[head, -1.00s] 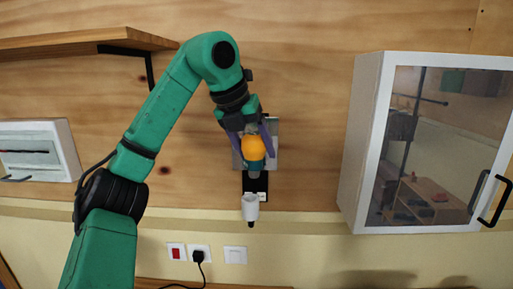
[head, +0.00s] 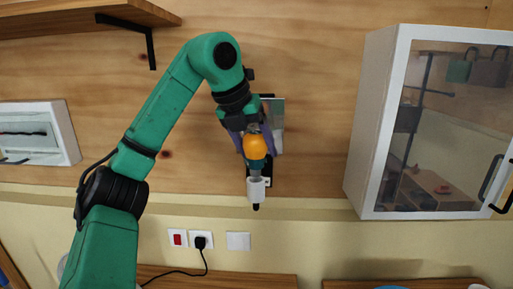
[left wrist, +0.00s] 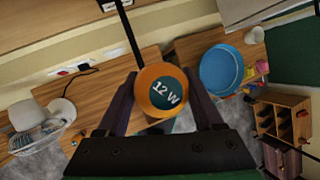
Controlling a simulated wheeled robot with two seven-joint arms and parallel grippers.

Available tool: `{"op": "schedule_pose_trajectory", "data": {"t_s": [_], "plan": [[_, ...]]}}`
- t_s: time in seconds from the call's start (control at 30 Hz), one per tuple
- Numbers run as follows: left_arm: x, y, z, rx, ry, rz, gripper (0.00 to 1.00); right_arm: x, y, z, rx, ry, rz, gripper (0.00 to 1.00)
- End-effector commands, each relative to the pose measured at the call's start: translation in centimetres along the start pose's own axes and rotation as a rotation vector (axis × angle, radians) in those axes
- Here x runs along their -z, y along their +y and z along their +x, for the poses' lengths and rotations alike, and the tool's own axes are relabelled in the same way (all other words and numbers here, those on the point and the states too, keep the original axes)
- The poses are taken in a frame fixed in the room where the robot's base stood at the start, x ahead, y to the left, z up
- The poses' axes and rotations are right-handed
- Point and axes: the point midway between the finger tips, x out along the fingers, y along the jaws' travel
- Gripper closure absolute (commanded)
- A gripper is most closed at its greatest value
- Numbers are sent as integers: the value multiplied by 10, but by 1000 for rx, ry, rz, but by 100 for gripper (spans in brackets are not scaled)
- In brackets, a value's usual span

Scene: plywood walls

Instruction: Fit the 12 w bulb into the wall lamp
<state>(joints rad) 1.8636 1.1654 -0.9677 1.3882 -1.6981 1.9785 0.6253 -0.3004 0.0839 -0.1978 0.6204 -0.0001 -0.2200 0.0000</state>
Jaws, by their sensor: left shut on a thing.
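The 12 w bulb (head: 255,147) is orange, with its grey base pointing down. My left gripper (head: 254,138) is shut on it, a finger on each side. In the left wrist view the bulb (left wrist: 163,92) shows its end with the "12 W" label between the fingers. The wall lamp has a plate (head: 277,110) behind the gripper, a black bar and a white socket (head: 257,188) at the bottom. The bulb's base appears just above the socket's mouth and overlaps its top edge. I cannot tell whether they touch. My right gripper is not in view.
A white glass-door cabinet (head: 392,130) hangs at the right and a wooden shelf (head: 80,18) at upper left. A switch and a plugged socket (head: 201,240) are below. The left wrist view shows a blue basin (left wrist: 221,70), a wire basket (left wrist: 38,138) and a wooden rack (left wrist: 286,116).

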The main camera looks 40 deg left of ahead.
Motion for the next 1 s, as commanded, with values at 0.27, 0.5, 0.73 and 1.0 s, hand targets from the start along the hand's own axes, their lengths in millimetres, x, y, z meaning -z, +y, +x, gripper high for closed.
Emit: {"op": "schedule_pose_trajectory", "data": {"t_s": [0.27,0.5,0.73,1.0], "plan": [[2,-3,0,0,0,0,87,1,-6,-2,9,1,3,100],[2,-3,0,0,0,0,87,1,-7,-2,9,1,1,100],[0,-1,-1,0,1,0,87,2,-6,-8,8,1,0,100],[1,-1,0,0,0,0,87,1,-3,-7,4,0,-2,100]]}}
